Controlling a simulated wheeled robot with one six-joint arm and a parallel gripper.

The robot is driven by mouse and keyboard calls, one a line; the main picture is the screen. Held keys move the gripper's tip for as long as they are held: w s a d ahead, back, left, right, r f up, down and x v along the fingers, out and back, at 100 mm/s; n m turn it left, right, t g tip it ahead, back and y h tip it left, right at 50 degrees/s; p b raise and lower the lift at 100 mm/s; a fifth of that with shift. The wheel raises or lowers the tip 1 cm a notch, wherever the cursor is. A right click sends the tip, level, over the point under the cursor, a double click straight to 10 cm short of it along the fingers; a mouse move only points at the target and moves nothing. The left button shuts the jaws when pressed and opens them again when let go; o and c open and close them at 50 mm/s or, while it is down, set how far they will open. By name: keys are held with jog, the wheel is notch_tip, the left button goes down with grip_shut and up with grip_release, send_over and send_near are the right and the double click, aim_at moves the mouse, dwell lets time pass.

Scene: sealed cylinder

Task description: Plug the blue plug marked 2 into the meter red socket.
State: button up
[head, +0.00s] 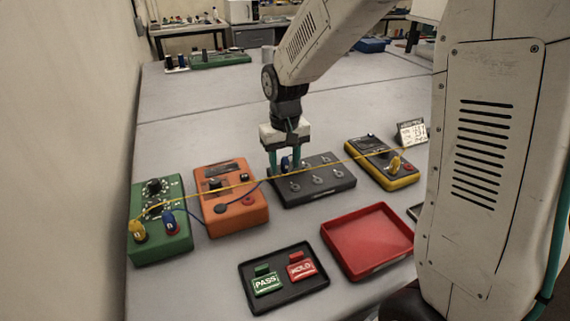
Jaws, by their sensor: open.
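My gripper (287,167) is open and points down at the left back part of the dark grey block (318,187), its teal fingers on either side of a blue plug (287,161). The plug is partly hidden, and I cannot read a mark on it or tell whether the fingers touch it. A blue cable runs from it toward another blue plug (170,222) on the green box (172,249). The orange meter (232,214) has a dark socket and a red socket (247,200). The yellow meter (381,162) holds a yellow plug (396,164) and shows a red socket (408,169).
A yellow cable (240,184) stretches from the green box's yellow plug (138,230) across to the yellow meter, passing in front of my gripper. A black tray (281,302) with PASS and HOLD tags and an empty red tray (368,260) lie in front.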

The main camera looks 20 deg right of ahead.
aim_at(285, 158)
dwell(0.8)
grip_shut()
jog(key=shift+r, duration=0.1)
jog(key=shift+r, duration=2.9)
jog(key=shift+s, duration=0.15)
